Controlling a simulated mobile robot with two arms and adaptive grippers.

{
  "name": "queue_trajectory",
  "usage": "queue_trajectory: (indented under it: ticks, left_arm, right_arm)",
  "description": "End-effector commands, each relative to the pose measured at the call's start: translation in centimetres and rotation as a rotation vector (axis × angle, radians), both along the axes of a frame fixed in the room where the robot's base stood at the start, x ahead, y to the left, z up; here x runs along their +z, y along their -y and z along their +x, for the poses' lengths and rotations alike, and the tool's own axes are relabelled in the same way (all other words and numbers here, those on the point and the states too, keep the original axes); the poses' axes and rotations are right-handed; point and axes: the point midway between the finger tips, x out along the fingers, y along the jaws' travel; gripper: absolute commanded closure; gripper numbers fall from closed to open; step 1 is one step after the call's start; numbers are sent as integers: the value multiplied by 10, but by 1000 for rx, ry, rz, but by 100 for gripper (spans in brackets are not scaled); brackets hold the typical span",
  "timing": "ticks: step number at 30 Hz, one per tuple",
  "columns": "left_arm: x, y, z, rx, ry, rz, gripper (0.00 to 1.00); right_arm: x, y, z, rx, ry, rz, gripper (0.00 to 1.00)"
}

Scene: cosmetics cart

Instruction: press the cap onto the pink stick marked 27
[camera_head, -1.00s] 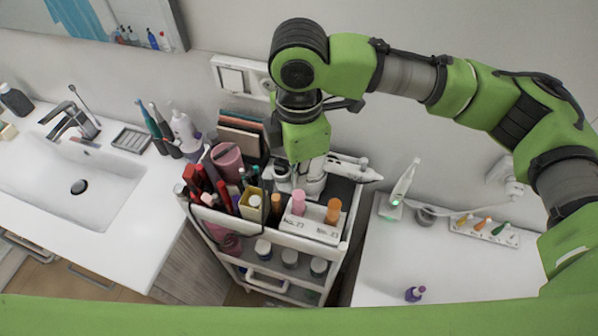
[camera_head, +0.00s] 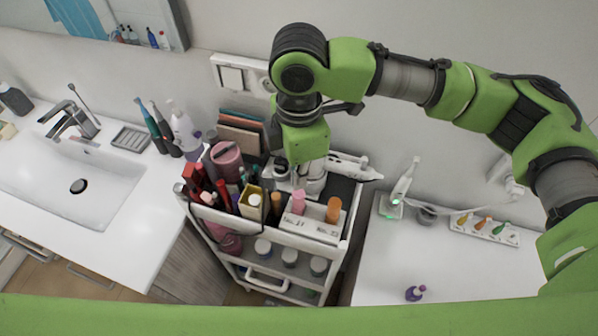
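The pink stick (camera_head: 299,201) stands upright in a white holder (camera_head: 310,228) at the front of the cart's top tray. The small labels on the holder's front are hard to read. An orange stick (camera_head: 333,210) stands to its right in the same holder. My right gripper (camera_head: 299,186) points down just behind the pink stick, very close to it in the picture. Its fingers are partly hidden by the items in front, so I cannot tell whether they are open or hold something. I cannot make out a separate cap. My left gripper is not in view.
The cart (camera_head: 274,240) is crowded: a pink cup (camera_head: 226,160), a yellow box (camera_head: 250,203) and several red and dark tubes stand left of the holder. A sink counter (camera_head: 122,240) lies left. The right counter (camera_head: 450,262) is mostly clear, with a purple bottle (camera_head: 414,294).

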Motion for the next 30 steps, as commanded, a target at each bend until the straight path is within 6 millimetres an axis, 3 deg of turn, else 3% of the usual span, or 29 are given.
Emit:
queue_trajectory:
  ticks: [30]
  left_arm:
    - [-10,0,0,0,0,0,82]
  right_arm:
    - [-31,0,0,-1,0,-1,100]
